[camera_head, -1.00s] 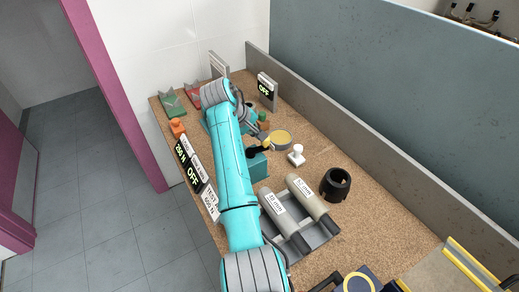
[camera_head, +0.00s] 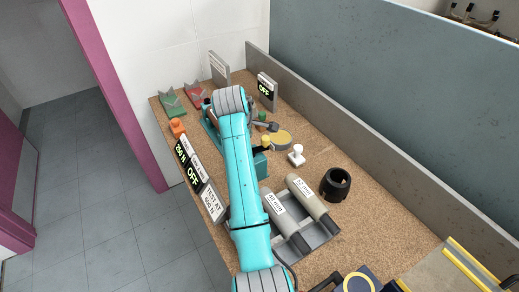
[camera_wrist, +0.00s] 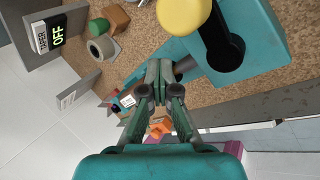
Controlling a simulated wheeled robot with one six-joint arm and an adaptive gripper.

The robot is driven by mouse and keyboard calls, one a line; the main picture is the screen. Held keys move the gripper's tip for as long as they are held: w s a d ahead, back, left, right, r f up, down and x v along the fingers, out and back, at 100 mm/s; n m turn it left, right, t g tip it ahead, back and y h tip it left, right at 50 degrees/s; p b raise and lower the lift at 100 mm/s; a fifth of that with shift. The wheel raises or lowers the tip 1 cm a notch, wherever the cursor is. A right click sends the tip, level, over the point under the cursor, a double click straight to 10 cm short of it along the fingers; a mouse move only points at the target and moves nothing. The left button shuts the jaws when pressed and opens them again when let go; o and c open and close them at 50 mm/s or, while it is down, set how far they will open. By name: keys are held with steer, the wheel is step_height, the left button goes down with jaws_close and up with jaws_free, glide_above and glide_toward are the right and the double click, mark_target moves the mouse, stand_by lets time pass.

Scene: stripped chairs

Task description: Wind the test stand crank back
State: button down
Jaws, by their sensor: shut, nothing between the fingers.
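The teal test stand (camera_head: 261,166) stands on the cork bench, mostly behind my arm in the head view. Its crank has a yellow knob (camera_head: 266,141) that shows just right of my arm. In the wrist view the yellow knob (camera_wrist: 184,14) is at the top edge, on a black crank arm (camera_wrist: 222,45) over the teal housing (camera_wrist: 262,40). My gripper (camera_wrist: 157,72) is shut and empty. Its fingertips appear below and left of the knob, apart from it. A display reading 250 N (camera_head: 182,152) stands at the bench's left edge.
A TAPER OFF display (camera_wrist: 54,33) stands behind. A grey rail (camera_head: 350,140) borders the bench.

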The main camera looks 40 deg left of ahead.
stand_by(0.3)
steer(key=n, duration=0.1)
steer(key=s+n+g+y, duration=0.1)
steer(key=n, duration=0.1)
steer(key=s+a+n+y, duration=0.1)
steer(key=n, duration=0.1)
steer(key=shift+g, duration=0.4)
jaws_free()
stand_by(0.3)
step_height(320, 180, up, 6)
stand_by(0.7)
stand_by(0.6)
